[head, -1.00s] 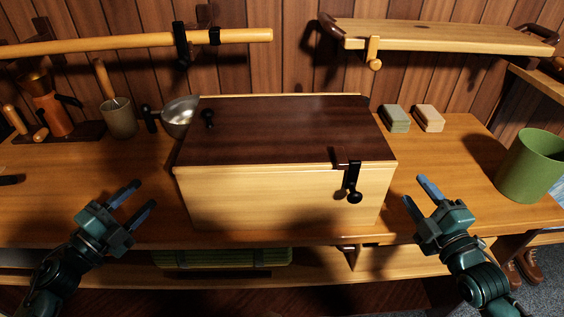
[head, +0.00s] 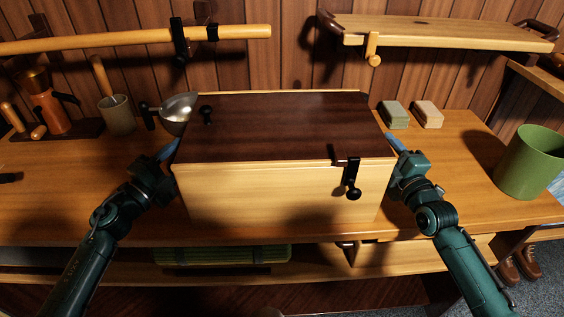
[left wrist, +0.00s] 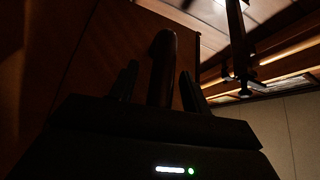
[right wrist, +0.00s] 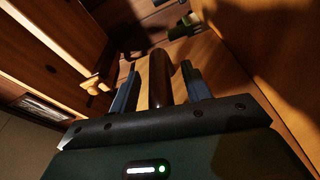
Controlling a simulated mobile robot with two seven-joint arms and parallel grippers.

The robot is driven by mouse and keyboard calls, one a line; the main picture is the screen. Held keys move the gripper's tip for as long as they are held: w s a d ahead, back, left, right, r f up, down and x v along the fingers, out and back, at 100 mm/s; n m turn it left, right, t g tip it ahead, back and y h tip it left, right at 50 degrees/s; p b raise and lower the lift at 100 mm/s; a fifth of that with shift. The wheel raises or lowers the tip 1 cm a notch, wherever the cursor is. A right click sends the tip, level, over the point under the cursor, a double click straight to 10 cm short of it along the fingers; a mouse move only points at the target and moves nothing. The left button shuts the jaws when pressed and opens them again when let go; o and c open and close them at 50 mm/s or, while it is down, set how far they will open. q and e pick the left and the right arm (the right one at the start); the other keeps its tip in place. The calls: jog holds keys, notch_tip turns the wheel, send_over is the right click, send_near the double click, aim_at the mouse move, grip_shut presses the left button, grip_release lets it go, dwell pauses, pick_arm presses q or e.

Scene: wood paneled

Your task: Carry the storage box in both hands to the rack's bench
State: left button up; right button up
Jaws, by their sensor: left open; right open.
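The storage box (head: 270,190), pale wood with a dark brown lid (head: 285,125), sits on the wooden worktop (head: 455,190) in the head view. A black latch (head: 352,178) hangs at its front right. My left gripper (head: 168,151) is at the box's left side and my right gripper (head: 393,147) at its right side. Both are open. In the left wrist view a dark handle (left wrist: 163,65) stands between the fingers; in the right wrist view a brown handle (right wrist: 160,80) does too. Contact cannot be told. I cannot tell which surface is the rack's bench.
A metal scoop (head: 178,112) lies close to the box's back left corner, with a mug (head: 118,117) beyond. Two small blocks (head: 411,115) lie right of the box. A green bin (head: 530,163) stands at the right edge. A wooden shelf (head: 440,33) hangs above.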

pick_arm(q)
jog(key=shift+w+d, duration=0.1)
jog(key=shift+w, duration=0.1)
pick_arm(e)
jog(key=shift+w, duration=0.2)
pick_arm(q)
jog(key=shift+c, duration=0.5)
pick_arm(e)
jog(key=shift+c, duration=0.5)
pick_arm(q)
grip_shut()
pick_arm(e)
grip_shut()
pick_arm(q)
jog(key=shift+r, duration=0.3)
pick_arm(e)
jog(key=shift+r, duration=0.35)
